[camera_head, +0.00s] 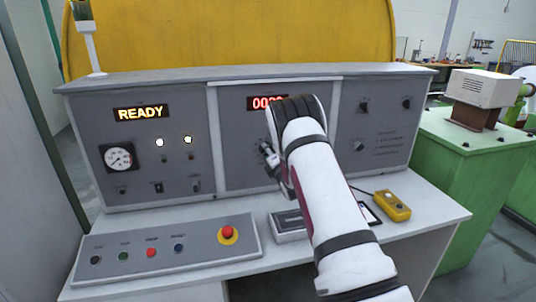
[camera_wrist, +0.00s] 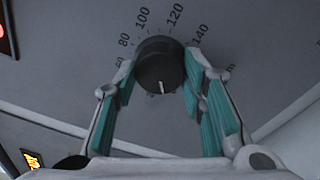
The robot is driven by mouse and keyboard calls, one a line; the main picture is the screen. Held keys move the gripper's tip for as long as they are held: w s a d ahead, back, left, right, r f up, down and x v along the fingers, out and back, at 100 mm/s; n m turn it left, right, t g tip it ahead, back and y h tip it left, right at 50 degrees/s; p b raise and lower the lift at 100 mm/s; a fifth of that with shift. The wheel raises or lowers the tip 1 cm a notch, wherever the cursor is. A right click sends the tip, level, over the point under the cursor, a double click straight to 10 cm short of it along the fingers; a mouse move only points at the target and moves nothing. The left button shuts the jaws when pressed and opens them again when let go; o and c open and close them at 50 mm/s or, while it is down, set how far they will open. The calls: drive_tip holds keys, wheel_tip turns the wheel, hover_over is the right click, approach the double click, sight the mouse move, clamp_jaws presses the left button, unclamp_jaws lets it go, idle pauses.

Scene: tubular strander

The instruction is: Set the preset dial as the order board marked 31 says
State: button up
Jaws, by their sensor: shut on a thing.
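The preset dial (camera_wrist: 157,66) is a black round knob on the grey panel in the wrist view. Printed numbers 80, 100, 120 and 140 run around its upper side. Its white pointer mark faces down in that view, on the side away from those numbers. My gripper (camera_wrist: 160,72) has its teal-padded fingers on either side of the knob and is shut on it. In the head view my gripper (camera_head: 269,157) is at the middle panel, where the arm and gripper hide the dial. No order board marked 31 can be made out.
A READY display (camera_head: 140,113) and a gauge (camera_head: 118,157) are on the left panel. A red digital display (camera_head: 267,102) above the dial is partly covered by my arm. A button box with a red emergency stop (camera_head: 228,233) and a yellow pendant (camera_head: 392,205) lie on the desk.

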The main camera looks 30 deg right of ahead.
drive_tip(key=shift+f+m+h+b, duration=0.1)
drive_tip(key=shift+m+h+b, duration=0.35)
drive_tip(key=shift+m, duration=3.7)
drive_tip(key=shift+f+m+h+b, duration=0.1)
drive_tip(key=shift+m+h+b, duration=0.35)
drive_tip(key=shift+m, duration=3.7)
drive_tip(key=o, duration=1.2)
drive_tip(key=shift+c, duration=0.2)
drive_tip(key=shift+r, duration=0.1)
